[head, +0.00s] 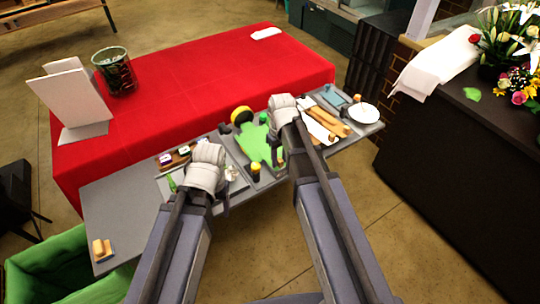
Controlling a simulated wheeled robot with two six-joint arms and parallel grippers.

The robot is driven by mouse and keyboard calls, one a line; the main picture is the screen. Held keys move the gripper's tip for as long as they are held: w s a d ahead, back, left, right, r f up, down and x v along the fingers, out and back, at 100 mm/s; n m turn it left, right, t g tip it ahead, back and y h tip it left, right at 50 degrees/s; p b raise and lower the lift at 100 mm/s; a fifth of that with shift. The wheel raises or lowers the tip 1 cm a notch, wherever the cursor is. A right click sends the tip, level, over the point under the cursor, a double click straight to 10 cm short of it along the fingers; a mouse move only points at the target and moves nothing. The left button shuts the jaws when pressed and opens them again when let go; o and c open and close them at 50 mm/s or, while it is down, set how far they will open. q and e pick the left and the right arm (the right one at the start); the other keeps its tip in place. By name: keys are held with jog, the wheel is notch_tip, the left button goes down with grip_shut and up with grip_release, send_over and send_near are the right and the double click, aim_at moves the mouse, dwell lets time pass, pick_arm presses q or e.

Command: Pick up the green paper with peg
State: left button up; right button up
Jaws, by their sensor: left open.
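A flat green paper (252,143) lies on the grey table (117,205), near its middle. I cannot make out a peg on it for certain. My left gripper (226,188) is over the table to the left of the paper, open, with its fingers mostly hidden by the wrist. My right gripper (277,143) is at the right edge of the paper. Its wrist hides part of the paper, and I cannot tell whether its fingers touch it or are open.
A small yellow-and-black item (256,168) stands just in front of the paper; a yellow-and-black roll (241,115) is behind it. A white plate (363,113) is at the right end. A sponge-like block (102,249) is at the near left. A red-covered table (190,85) stands behind.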

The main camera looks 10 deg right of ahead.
grip_shut()
dwell(1.3)
